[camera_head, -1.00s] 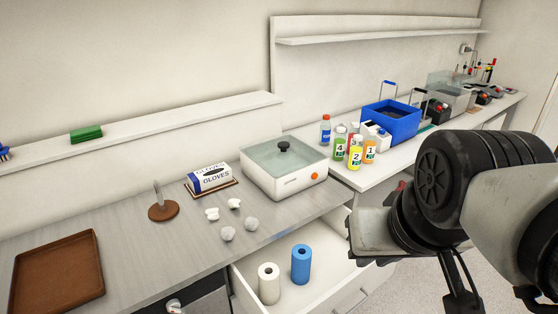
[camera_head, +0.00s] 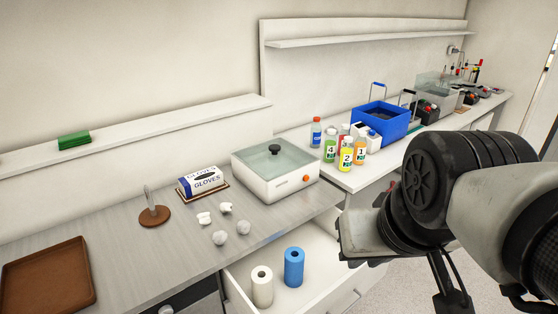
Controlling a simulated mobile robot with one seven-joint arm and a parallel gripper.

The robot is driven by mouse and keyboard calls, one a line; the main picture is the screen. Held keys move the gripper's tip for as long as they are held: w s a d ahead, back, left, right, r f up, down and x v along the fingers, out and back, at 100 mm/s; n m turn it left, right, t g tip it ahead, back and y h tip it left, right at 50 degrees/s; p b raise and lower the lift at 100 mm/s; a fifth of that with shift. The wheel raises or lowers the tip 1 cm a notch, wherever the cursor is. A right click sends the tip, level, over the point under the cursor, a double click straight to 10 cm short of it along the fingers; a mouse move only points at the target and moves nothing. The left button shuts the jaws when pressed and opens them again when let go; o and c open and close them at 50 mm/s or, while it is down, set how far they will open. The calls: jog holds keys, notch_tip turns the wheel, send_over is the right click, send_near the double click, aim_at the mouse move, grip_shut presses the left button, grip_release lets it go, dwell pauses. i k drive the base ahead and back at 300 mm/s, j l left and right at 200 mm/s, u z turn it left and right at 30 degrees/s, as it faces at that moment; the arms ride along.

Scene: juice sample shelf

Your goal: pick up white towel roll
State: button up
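The white towel roll (camera_head: 262,287) stands upright in an open white drawer (camera_head: 325,274) below the counter. A blue towel roll (camera_head: 294,267) stands upright just to its right and a little behind. My arm fills the right side of the view. The end of my arm (camera_head: 447,285) points down at the lower right, to the right of the drawer and well apart from the rolls. Its fingertips are not clearly shown, so I cannot tell whether my gripper is open or shut.
On the counter are a white water bath (camera_head: 281,181), a glove box (camera_head: 203,182), several crumpled white pieces (camera_head: 219,238), a brown stand (camera_head: 155,217) and a brown tray (camera_head: 48,279). Numbered bottles (camera_head: 346,155) and a blue basket (camera_head: 383,121) stand farther right. The drawer's right part is clear.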

aim_at(262, 277)
jog(key=k+u, duration=0.15)
jog(key=u, duration=1.05)
jog(key=i+j+z, duration=0.35)
jog(key=j, duration=0.3)
jog(key=i+j+z, duration=0.2)
jog(key=j, duration=0.15)
jog(key=i+j+z, duration=0.15)
jog(key=j, duration=0.2)
